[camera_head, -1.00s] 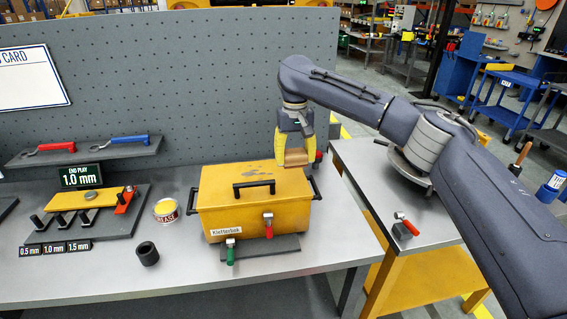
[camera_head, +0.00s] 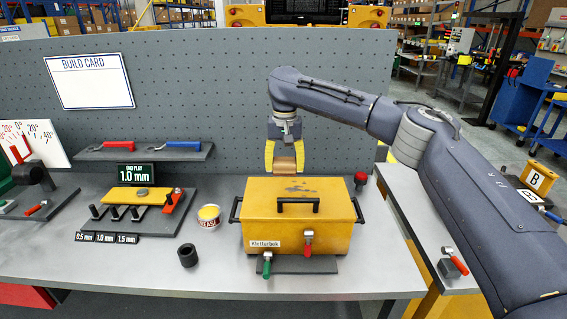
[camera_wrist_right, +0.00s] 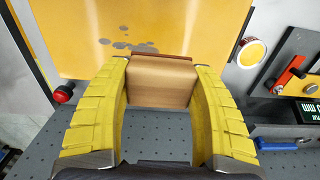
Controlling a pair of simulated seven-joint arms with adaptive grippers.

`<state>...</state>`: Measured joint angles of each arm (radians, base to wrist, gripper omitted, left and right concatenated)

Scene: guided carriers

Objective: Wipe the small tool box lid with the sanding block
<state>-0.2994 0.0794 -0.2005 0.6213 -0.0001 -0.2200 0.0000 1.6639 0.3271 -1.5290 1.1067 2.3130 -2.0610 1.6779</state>
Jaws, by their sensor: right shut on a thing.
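The small tool box (camera_head: 296,229) is a yellow case with a black lid handle, side handles and a label. Its yellow lid (camera_head: 255,190) is closed and carries dark grey smudges near the back middle; the lid (camera_wrist_right: 195,22) and smudges also show in the right wrist view. My right gripper (camera_head: 285,160) is above the lid's back edge, shut on the tan sanding block (camera_head: 286,165). The block (camera_wrist_right: 162,82) sits between both yellow fingers in the right wrist view, overlapping the lid's edge there. Contact with the lid cannot be told. My left gripper is out of view.
A grease tin (camera_head: 208,216) and a black ring (camera_head: 187,255) stand left of the box. Toggle clamps with red (camera_head: 308,240) and green handles are at its front. A red button (camera_head: 360,179) is behind right. A pegboard (camera_head: 225,100) rises behind.

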